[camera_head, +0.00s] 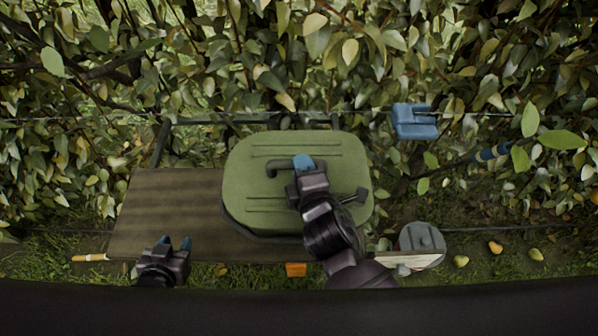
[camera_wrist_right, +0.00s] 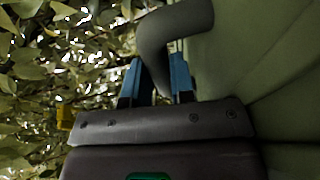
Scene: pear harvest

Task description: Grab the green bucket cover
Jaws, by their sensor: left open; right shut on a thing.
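The green bucket cover (camera_head: 260,212) lies on the bucket at the middle of the head view. My right gripper (camera_head: 303,163) is over the cover and shut on its dark handle (camera_head: 278,167). In the right wrist view the blue fingertips of this gripper (camera_wrist_right: 160,82) are on both sides of the curved handle (camera_wrist_right: 172,30), with the green cover (camera_wrist_right: 250,60) at the right. My left gripper (camera_head: 175,243) is open and empty at the front edge of the wooden board. The bucket under the cover is mostly hidden.
The wooden board (camera_head: 165,205) left of the cover is bare. A blue object (camera_head: 414,121) is at the back right, and a round grey object (camera_head: 422,240) at the front right. Several pears (camera_head: 495,247) lie on the grass. Leafy branches fill the back.

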